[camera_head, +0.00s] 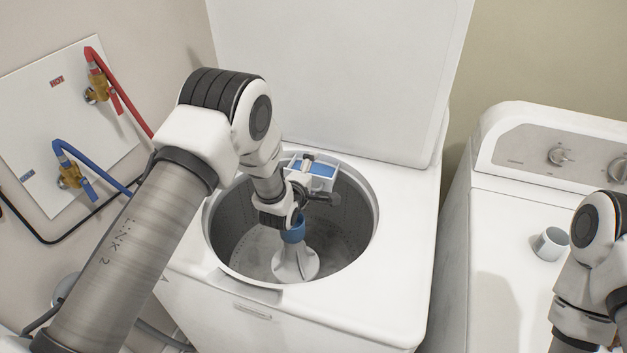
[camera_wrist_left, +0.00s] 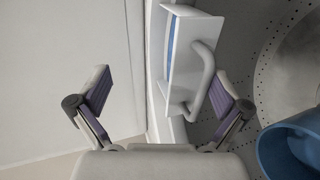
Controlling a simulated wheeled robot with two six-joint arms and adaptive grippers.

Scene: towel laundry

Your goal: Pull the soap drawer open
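The soap drawer (camera_head: 322,169) is a white box with blue on top, set at the back rim of the washer tub. In the left wrist view the drawer (camera_wrist_left: 181,55) shows its white front, a strip of blue and a grey bar handle (camera_wrist_left: 207,80). My left gripper (camera_head: 325,196) is over the tub, close in front of the drawer, partly hidden by its own wrist. In the left wrist view my left gripper (camera_wrist_left: 160,85) is open, with the drawer and handle between its spread fingers. I cannot tell whether a finger touches the handle. My right gripper is out of view.
The washer's lid (camera_head: 335,70) stands raised behind the tub (camera_head: 366,205). An agitator with a blue top (camera_head: 295,262) rises below my left gripper; its blue part (camera_wrist_left: 290,148) shows beside a finger.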

